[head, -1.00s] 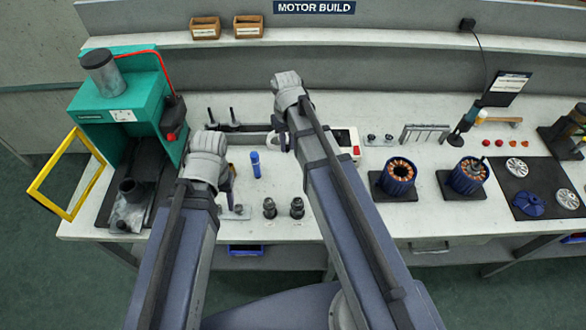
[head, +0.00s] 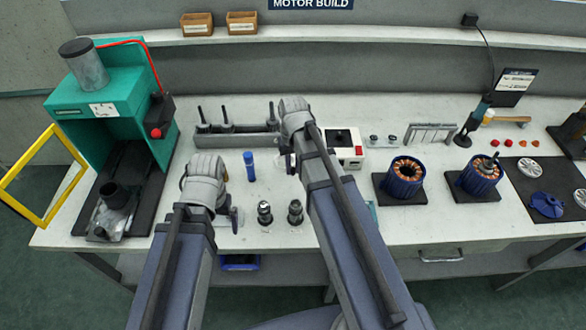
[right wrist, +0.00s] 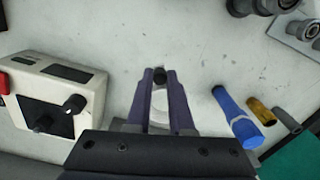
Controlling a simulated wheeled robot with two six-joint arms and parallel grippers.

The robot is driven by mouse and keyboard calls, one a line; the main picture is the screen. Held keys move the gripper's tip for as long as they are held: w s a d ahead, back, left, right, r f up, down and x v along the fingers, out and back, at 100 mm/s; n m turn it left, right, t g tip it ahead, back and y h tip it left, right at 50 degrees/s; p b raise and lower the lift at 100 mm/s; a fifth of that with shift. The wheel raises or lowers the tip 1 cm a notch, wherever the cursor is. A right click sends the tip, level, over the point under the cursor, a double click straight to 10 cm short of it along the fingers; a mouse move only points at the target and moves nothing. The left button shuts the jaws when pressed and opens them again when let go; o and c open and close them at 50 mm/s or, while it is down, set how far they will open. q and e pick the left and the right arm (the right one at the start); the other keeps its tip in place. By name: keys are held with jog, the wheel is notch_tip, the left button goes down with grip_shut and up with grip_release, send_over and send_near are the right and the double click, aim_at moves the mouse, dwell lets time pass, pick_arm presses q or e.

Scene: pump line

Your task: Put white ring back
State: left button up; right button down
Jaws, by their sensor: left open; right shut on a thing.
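The white ring (right wrist: 160,108) shows as a pale piece between the fingers of my right gripper (right wrist: 160,78) in the right wrist view. That gripper is shut on it; a dark round thing at the fingertips is unclear. In the head view the right gripper (head: 286,158) hangs over the table, and the ring is mostly hidden by the arm. A grey rack (head: 240,142) with upright dark posts stands just behind and left of it. My left gripper (head: 234,215) is open and empty near the front of the table.
A white tester box (head: 343,148) is just right of the right gripper. Two dark fittings (head: 265,212) (head: 295,212) stand in front. A green press (head: 110,110) fills the left side.

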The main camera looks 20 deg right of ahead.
aim_at(293, 176)
pick_arm(q)
jog(key=shift+f+b, duration=1.9)
jog(key=shift+f, duration=0.15)
pick_arm(e)
jog(key=shift+f, duration=2.05)
pick_arm(q)
jog(key=shift+f, duration=0.3)
pick_arm(e)
jog(key=shift+f, duration=0.25)
pick_arm(q)
jog(key=shift+f+b, duration=0.35)
jog(key=shift+b, duration=0.25)
pick_arm(e)
jog(key=shift+f, duration=0.35)
pick_arm(q)
jog(key=shift+r, duration=0.1)
pick_arm(e)
jog(key=shift+c, duration=2.4)
grip_release()
jog(key=shift+r, duration=0.1)
notch_tip(293, 176, up, 6)
jog(key=p, duration=0.6)
pick_arm(q)
notch_tip(293, 176, up, 6)
